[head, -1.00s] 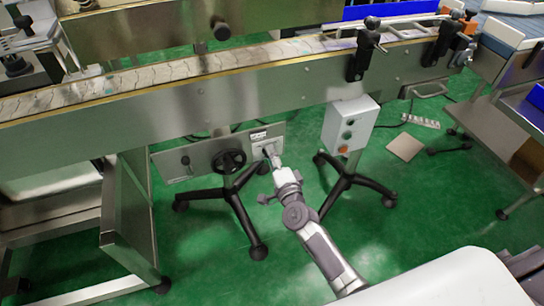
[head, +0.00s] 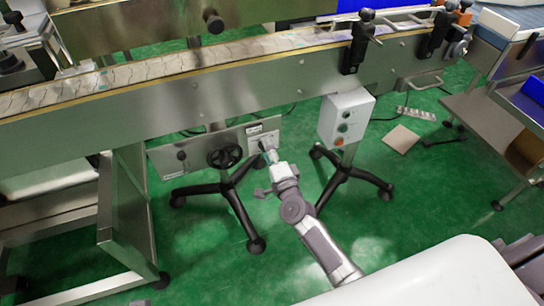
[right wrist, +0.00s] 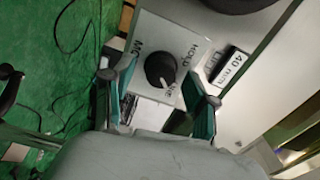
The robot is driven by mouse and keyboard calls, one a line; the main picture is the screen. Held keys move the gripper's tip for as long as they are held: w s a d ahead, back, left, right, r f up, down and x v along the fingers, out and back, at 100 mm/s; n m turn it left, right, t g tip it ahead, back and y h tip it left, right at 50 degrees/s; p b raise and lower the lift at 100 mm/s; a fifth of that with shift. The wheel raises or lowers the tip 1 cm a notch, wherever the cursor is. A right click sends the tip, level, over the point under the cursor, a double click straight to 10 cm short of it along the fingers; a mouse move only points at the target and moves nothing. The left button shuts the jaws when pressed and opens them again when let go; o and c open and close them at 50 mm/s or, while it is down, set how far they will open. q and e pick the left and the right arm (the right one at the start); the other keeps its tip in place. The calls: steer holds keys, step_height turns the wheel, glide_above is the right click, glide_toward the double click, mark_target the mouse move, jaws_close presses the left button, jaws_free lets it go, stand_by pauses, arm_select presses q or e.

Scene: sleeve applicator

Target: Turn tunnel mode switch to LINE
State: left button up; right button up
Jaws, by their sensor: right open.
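The tunnel mode switch is a round black knob (right wrist: 160,69) with a white pointer mark on a pale plate (right wrist: 181,39). In the right wrist view its mark points down and slightly right, toward partly covered lettering ending in "NE". "HOLD" and "MO" are also partly readable on the plate. My right gripper (right wrist: 160,90) is open, with one finger on each side of the knob; I cannot tell whether they touch it. In the head view my right gripper (head: 271,157) is at the panel (head: 197,143) under the conveyor and hides the knob. My left gripper is not in view.
A black handwheel (head: 224,156) is left of the gripper on the same panel. A grey control box (head: 345,117) with buttons stands on a wheeled base to the right. The conveyor (head: 200,100) runs overhead. A "40 mm" label (right wrist: 231,65) is beside the plate.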

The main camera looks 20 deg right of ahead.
steer(key=s, duration=1.1)
steer(key=shift+s+d, duration=0.2)
steer(key=shift+s, duration=0.2)
